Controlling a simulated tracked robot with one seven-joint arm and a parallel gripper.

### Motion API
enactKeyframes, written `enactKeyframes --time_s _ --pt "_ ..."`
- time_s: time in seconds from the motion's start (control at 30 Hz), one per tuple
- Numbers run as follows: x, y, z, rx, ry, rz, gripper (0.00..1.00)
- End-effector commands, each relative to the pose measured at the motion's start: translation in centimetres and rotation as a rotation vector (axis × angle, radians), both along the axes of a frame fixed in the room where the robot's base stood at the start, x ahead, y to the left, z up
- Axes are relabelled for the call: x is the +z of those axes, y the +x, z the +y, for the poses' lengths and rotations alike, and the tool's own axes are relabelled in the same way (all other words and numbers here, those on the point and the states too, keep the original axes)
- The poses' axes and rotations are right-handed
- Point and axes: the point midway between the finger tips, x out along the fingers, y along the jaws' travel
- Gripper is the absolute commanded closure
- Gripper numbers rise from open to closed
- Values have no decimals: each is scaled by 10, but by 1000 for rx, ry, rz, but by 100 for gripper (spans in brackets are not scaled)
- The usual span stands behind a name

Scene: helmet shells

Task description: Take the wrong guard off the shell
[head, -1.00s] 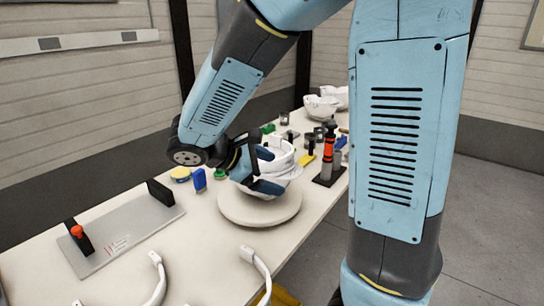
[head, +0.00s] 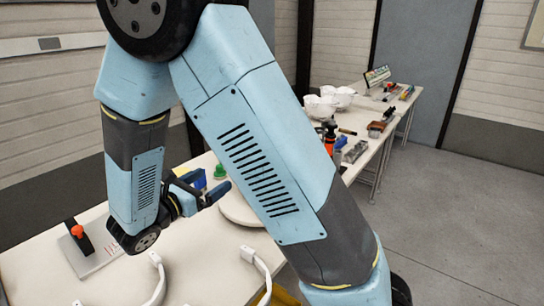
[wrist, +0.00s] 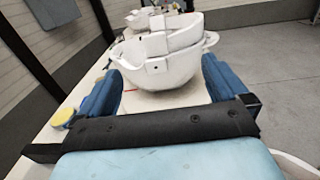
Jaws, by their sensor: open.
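A white helmet shell (wrist: 165,72) sits ahead of my gripper in the wrist view. A white band-like guard (wrist: 152,48) with a small dark fastener spot lies across its upper front; I cannot tell how it is attached. My gripper (wrist: 160,78) is open, its blue fingers to the left and right of the shell in this view, with nothing held. In the head view my gripper (head: 208,188) is beside the round turntable (head: 238,210). My own arm hides the shell and most of the turntable there.
White curved guards (head: 157,280) lie at the table's near edge. A grey plate fixture with an orange knob (head: 77,231) is at left. A green item (head: 220,171) is behind my gripper. More white shells (head: 320,107) and tools stand on the far table. Floor at right is clear.

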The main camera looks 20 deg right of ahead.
Motion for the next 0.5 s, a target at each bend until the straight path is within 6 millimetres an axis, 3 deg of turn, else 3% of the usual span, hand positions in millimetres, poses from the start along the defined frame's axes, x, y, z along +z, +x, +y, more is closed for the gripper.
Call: enactKeyframes --time_s 0.3,0.5 --pt "0 31 -45 -5 1 1 0" --pt "0 42 -60 -3 2 1 0"
